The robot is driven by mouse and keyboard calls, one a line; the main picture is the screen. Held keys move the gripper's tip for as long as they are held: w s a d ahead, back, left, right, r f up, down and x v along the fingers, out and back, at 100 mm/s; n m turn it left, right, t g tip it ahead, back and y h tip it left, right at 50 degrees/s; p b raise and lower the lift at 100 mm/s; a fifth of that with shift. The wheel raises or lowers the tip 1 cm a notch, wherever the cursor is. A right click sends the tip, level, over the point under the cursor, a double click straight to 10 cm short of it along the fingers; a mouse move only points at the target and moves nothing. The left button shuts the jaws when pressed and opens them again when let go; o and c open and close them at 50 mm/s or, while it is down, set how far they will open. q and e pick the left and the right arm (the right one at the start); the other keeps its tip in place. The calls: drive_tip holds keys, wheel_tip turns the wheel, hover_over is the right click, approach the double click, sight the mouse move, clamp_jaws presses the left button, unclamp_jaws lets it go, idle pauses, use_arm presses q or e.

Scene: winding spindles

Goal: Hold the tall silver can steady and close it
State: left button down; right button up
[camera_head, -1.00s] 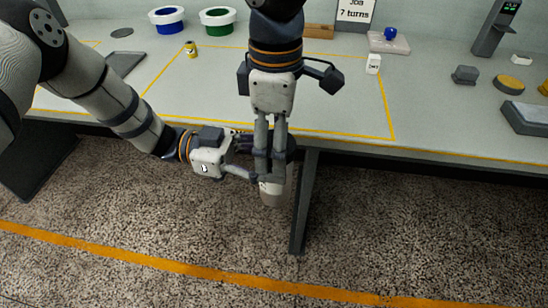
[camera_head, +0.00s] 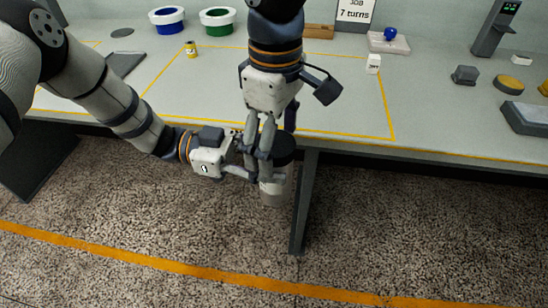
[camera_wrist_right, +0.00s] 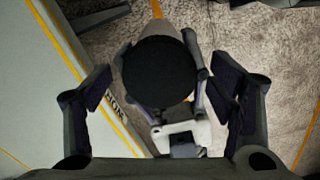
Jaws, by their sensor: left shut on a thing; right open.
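The tall silver can (camera_head: 275,190) is held upright in front of the table's front edge, over the floor. It has a dark, round lid (camera_head: 284,149) on top, which shows from above as a black disc in the right wrist view (camera_wrist_right: 158,70). My left gripper (camera_head: 250,172) is shut around the can's body from the left and also shows in the right wrist view (camera_wrist_right: 180,135). My right gripper (camera_head: 265,152) points down from above the can. Its fingers (camera_wrist_right: 163,90) are open, one on each side of the lid with gaps. Whether the lid is fully seated is hidden.
The table (camera_head: 210,95) is behind the can, its leg (camera_head: 305,205) just right of it. Open floor lies in front.

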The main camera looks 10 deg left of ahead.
wheel_tip(320, 180, up, 12)
idle(0.4)
